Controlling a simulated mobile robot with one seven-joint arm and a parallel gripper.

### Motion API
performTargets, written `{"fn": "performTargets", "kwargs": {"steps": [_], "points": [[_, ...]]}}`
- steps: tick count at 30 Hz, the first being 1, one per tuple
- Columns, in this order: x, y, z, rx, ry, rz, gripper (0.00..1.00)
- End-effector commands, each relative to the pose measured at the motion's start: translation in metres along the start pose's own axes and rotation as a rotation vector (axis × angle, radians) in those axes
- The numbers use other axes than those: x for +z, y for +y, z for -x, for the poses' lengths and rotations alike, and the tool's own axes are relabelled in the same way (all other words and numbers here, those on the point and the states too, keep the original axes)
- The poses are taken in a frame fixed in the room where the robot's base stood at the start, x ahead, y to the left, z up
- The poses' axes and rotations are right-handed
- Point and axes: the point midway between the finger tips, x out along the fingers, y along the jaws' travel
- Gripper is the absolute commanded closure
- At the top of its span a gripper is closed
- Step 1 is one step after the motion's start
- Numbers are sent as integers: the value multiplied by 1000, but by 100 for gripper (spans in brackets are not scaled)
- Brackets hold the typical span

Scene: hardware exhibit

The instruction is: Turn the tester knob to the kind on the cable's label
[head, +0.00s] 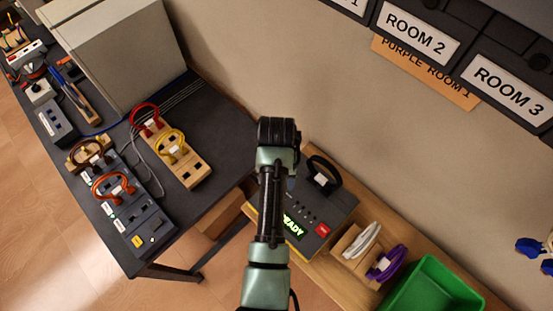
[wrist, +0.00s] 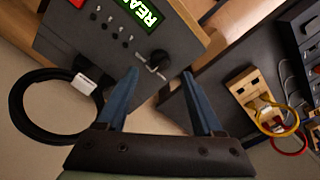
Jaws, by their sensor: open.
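The tester (head: 310,212) is a dark box on the wooden bench, with a green screen reading READY (head: 293,226) and a red button (head: 322,230). Its black knob (wrist: 159,58) has a light pointer mark and shows in the wrist view, just beyond my fingertips; my arm hides it in the head view. My gripper (wrist: 162,72) is open, its two blue fingers apart, with nothing between them. A coiled black cable (wrist: 48,104) with a white label (wrist: 83,84) lies beside the tester; it also shows in the head view (head: 325,181). The label's writing is too small to read.
A white cable (head: 362,240), a purple cable (head: 386,263) and a green bin (head: 432,290) are right of the tester. The dark table (head: 215,140) at left holds red and yellow cables on a wooden block (head: 185,165) and a switch panel (head: 145,232).

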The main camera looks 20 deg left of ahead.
Motion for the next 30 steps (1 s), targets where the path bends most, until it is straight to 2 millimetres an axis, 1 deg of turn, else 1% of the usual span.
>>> {"fn": "performTargets", "kwargs": {"steps": [3, 6, 9, 12, 17, 30], "points": [[-2, 0, 26, 0, 7, 0, 32], [-2, 0, 45, 0, 5, 0, 32], [-2, 0, 62, 0, 4, 0, 32], [-1, 0, 72, -1, 2, 0, 32], [0, 0, 78, 0, 1, 0, 32], [0, 0, 78, 0, 0, 0, 32]]}}
